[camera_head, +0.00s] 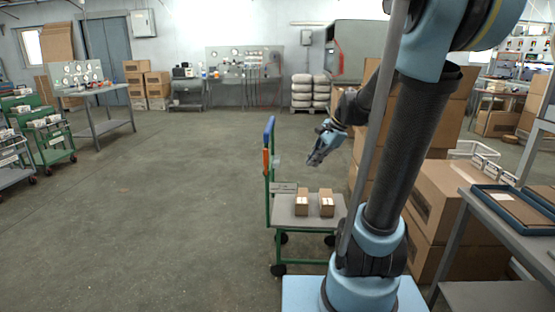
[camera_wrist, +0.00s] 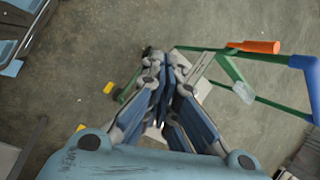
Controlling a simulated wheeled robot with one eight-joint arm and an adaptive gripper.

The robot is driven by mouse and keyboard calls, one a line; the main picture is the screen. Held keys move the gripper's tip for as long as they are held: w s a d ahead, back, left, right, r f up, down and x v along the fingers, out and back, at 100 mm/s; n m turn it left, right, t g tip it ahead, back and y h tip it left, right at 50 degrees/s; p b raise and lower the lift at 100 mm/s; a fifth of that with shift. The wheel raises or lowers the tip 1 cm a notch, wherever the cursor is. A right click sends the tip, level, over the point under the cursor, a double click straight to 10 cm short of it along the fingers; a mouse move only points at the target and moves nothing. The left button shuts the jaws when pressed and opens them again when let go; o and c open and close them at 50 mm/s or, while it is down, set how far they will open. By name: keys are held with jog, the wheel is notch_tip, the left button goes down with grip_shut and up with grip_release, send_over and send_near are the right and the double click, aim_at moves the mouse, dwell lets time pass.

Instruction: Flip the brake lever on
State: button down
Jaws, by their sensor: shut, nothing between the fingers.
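A green-framed cart (camera_head: 308,223) stands on the floor with a grey deck. Its upright handle has a blue grip (camera_head: 269,132) at the top and an orange piece (camera_head: 266,162) below it, which looks like the brake lever. In the wrist view the orange piece (camera_wrist: 253,47) and the blue grip (camera_wrist: 305,68) lie to the right of the fingers. My gripper (camera_head: 313,159) is above the deck, to the right of the handle and apart from it. Its fingers (camera_wrist: 165,62) are together and empty. A small pale tab (camera_wrist: 243,93) shows near the handle frame; I cannot tell its role.
Two small boxes (camera_head: 314,203) sit on the cart deck. Large cardboard boxes (camera_head: 455,208) and a grey table with blue trays (camera_head: 505,207) stand close on the right. Green carts (camera_head: 48,142) are at the far left. The floor left of the cart is clear.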

jog(key=w+a+m+y, duration=0.1)
jog(key=w+m, duration=0.3)
jog(key=w, duration=0.4)
jog(key=w+a+m+y, duration=0.2)
jog(key=w+m, duration=0.2)
jog(key=w, duration=0.4)
jog(key=shift+w+a+y, duration=0.25)
jog(key=shift+a+y, duration=0.05)
send_near(266, 162)
notch_tip(266, 162, down, 4)
jog(key=w, duration=0.1)
jog(key=shift+w+a+f, duration=0.1)
jog(key=shift+w+a, duration=0.1)
jog(key=shift+a, duration=0.3)
jog(key=shift+w+a+f, duration=0.1)
jog(key=shift+w+a, duration=0.1)
jog(key=shift+a, duration=0.3)
jog(key=shift+d, duration=0.1)
